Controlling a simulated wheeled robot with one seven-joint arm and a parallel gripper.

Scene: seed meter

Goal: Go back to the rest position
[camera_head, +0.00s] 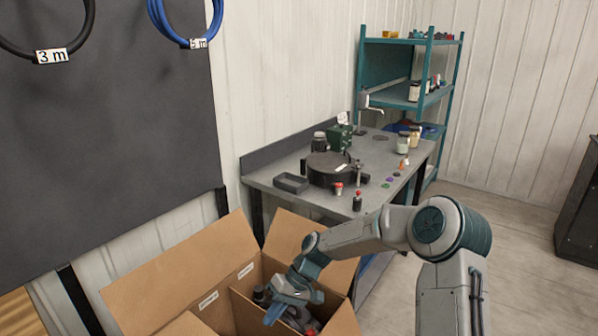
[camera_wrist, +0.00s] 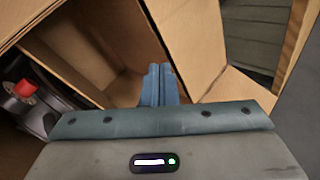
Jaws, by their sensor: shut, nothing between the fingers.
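My gripper (camera_head: 274,316) is down at the open cardboard box (camera_head: 180,262), over its right-hand part, with my arm reaching in from the right. In the wrist view my gripper's blue fingers (camera_wrist: 158,88) are together with nothing between them. They point toward a bare cardboard compartment (camera_wrist: 110,45). A dark item with a red cap (camera_wrist: 25,88) lies in the box to the left of the fingers. Dark and red items (camera_head: 300,318) also show beside my gripper in the head view, partly hidden by it.
Box flaps and a divider stand close around my gripper. Behind the box is a grey workbench (camera_head: 262,176) with a round black device (camera_head: 325,172), a small tray (camera_head: 291,183) and jars. A teal shelf (camera_head: 390,95) stands at the back.

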